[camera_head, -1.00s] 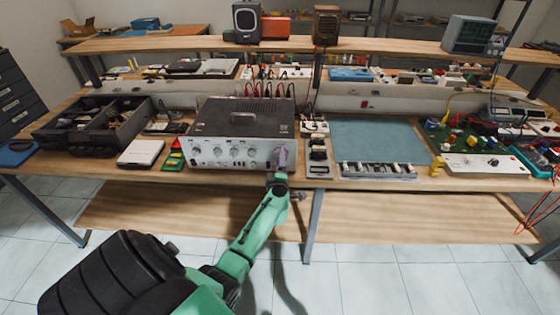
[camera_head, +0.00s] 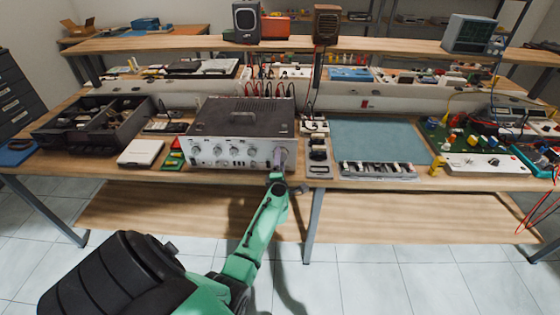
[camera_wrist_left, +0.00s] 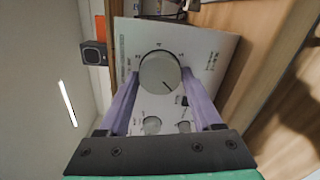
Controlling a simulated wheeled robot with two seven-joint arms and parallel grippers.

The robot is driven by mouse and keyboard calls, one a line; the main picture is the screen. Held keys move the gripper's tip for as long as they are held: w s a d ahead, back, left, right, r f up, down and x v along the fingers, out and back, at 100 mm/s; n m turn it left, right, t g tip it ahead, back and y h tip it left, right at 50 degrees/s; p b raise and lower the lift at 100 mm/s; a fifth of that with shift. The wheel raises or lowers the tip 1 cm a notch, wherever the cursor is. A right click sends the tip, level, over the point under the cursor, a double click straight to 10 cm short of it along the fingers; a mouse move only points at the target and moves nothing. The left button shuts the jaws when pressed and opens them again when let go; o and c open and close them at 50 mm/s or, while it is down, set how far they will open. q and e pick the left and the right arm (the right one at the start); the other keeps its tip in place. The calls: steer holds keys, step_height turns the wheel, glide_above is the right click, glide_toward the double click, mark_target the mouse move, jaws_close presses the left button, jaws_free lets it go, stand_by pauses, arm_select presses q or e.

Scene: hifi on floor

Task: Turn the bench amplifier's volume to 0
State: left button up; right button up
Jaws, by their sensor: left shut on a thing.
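The bench amplifier (camera_head: 240,128) is a grey box with a dark top and a light front panel with several knobs, standing on the workbench. My left gripper (camera_head: 280,157) is at the right end of that panel. In the left wrist view the large grey volume knob (camera_wrist_left: 160,73) sits between the purple fingers of the left gripper (camera_wrist_left: 158,84), which are shut on its sides. A dark pointer line shows on the knob's face, toward its lower right in that view. Smaller knobs (camera_wrist_left: 152,125) lie nearer the gripper's base. My right gripper is not in view.
Red and black leads run behind the amplifier. The floor in front is open.

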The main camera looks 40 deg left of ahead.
arm_select(q)
steer(key=o, duration=1.4)
steer(key=shift+c, duration=0.2)
steer(key=p+v, duration=0.2)
steer(key=v, duration=1.2)
steer(key=shift+s+d+p, duration=0.2)
steer(key=shift+p, duration=0.2)
